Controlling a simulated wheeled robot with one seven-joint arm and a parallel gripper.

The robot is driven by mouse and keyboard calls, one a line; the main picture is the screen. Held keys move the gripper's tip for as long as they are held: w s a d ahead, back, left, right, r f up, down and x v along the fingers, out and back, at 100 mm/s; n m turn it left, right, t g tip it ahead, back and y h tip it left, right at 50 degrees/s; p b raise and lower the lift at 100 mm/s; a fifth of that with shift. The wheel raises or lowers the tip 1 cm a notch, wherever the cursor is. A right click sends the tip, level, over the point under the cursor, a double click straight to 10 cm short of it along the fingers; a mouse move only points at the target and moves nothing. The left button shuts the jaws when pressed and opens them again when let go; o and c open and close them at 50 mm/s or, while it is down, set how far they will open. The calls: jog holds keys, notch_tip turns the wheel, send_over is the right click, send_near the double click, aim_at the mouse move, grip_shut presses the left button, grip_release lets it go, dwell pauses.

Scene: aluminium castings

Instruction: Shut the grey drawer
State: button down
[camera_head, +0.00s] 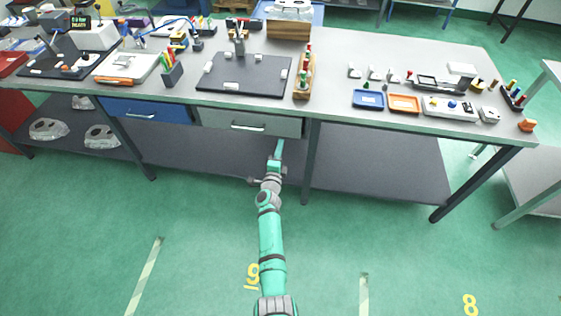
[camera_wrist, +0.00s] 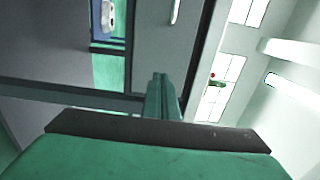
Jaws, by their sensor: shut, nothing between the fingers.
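The grey drawer (camera_head: 270,125) is under the workbench top, right of the blue drawer, with a bar handle on its front. In the head view its front sits close under the bench edge; I cannot tell if a small gap stands open. In the wrist view a grey panel with a pale bar handle (camera_wrist: 175,12) appears to be this drawer front. My gripper (camera_head: 280,146) is shut and empty, just below the right part of the drawer front. In the wrist view its fingers (camera_wrist: 161,78) are together in front of the grey panel; contact cannot be told.
The blue drawer (camera_head: 147,110) is to the left. The bench top carries a dark mat (camera_head: 245,75), a wooden rack (camera_head: 304,75) and small trays (camera_head: 368,99). A lower shelf (camera_head: 375,160) runs beneath, between dark legs (camera_head: 312,155). The green floor in front is clear.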

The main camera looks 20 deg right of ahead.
jog(key=s+a+f+n+y, duration=0.15)
jog(key=s+a+n, duration=0.4)
jog(key=s, duration=1.25)
jog(key=s+a+n+y, duration=0.3)
jog(key=s+a+n, duration=0.3)
jog(key=s, duration=1.2)
jog(key=s+a+r+n+y, duration=0.1)
jog(key=s+a+r+n, duration=0.1)
jog(key=s+r, duration=0.3)
jog(key=s+a+r+n+y, duration=0.1)
jog(key=s+a+r+n, duration=0.2)
jog(key=s, duration=0.7)
jog(key=s+a+r+n+g+y, duration=0.1)
jog(key=s+a+r+n, duration=0.2)
jog(key=s+r+n, duration=0.3)
jog(key=shift+s+a+r, duration=0.2)
jog(key=shift+s+r, duration=0.35)
jog(key=shift+s, duration=0.1)
